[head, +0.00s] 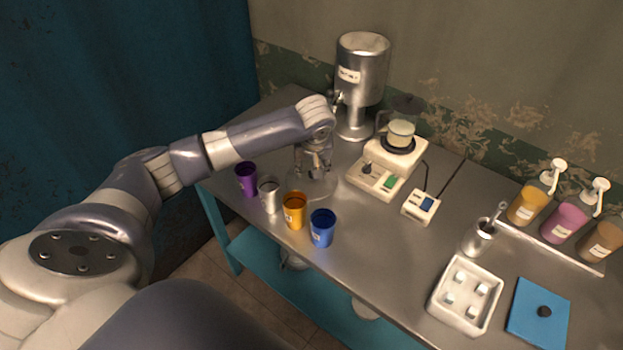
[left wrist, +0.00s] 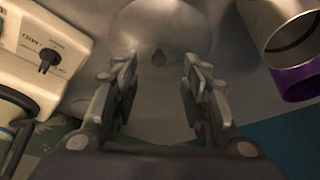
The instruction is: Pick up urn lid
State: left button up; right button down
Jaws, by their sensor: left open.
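In the head view the disc (head: 322,187) shows faintly under my left gripper (head: 318,170). My left gripper, also in the left wrist view (left wrist: 158,95), points down over it. Its fingers are apart on either side of the knob, with nothing between them. The steel urn (head: 362,75) stands upright on its base at the back of the table. My right gripper is not in view.
Purple (head: 246,180), silver (head: 269,194), orange (head: 294,210) and blue (head: 322,228) cups line the front edge near the gripper. A white hotplate device (head: 375,180) with a glass jug (head: 400,133) stands to the right. Pump bottles (head: 528,205) and a white tray (head: 466,295) are farther right.

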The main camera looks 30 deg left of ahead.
aim_at(311, 177)
pick_arm(q)
jog(key=shift+w+p+x, duration=0.15)
jog(key=shift+p+x, duration=0.25)
jog(key=shift+x, duration=1.05)
jog(key=shift+w+p+x, duration=0.1)
jog(key=shift+p+x, duration=0.25)
jog(key=shift+x, duration=1.15)
jog(key=shift+a+r, duration=0.1)
grip_shut()
